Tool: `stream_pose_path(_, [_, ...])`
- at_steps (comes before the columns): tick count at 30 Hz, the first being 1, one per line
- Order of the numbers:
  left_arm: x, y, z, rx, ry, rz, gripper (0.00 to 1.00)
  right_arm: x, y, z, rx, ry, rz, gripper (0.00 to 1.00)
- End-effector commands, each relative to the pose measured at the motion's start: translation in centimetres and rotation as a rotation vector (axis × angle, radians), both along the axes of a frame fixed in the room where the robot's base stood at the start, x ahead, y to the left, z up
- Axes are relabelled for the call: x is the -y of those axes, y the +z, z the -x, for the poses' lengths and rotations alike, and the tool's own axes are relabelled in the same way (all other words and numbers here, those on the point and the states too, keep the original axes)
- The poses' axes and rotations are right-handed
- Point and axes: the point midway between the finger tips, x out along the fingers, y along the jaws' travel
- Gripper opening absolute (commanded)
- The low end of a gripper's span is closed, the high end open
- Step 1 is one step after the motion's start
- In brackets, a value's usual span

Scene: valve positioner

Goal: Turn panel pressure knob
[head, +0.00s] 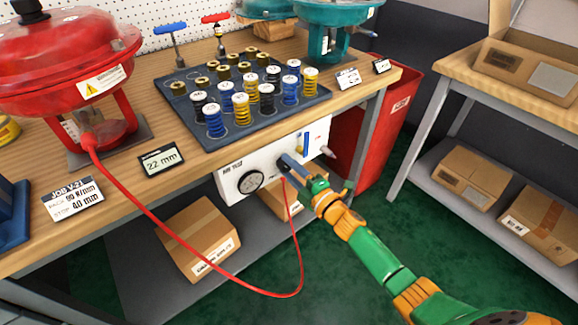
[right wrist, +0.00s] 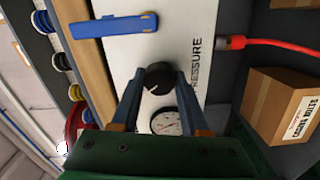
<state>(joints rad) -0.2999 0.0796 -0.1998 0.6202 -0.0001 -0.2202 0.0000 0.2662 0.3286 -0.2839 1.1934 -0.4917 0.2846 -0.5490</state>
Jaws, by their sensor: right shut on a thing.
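The white air test panel (head: 232,185) hangs under the front edge of the workbench, with a round gauge (head: 250,181) on its left part. A blue lever (right wrist: 115,25) is on the panel. My left gripper is not in view.
A red hose (head: 190,243) hangs from the red actuator (head: 70,60) in a loop to the panel. A blue tray (head: 215,138) of springs stands on the bench above. Cardboard boxes (head: 198,238) sit on the lower shelf. A red bin (head: 385,130) stands right of the panel.

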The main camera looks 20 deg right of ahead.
Motion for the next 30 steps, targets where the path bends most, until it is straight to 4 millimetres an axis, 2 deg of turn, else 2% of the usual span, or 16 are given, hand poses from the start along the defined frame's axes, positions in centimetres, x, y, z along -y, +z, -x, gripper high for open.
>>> stream_pose_path(30, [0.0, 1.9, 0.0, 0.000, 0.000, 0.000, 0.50, 0.0, -0.1, 0.0, -0.329, -0.001, -0.900, 0.00])
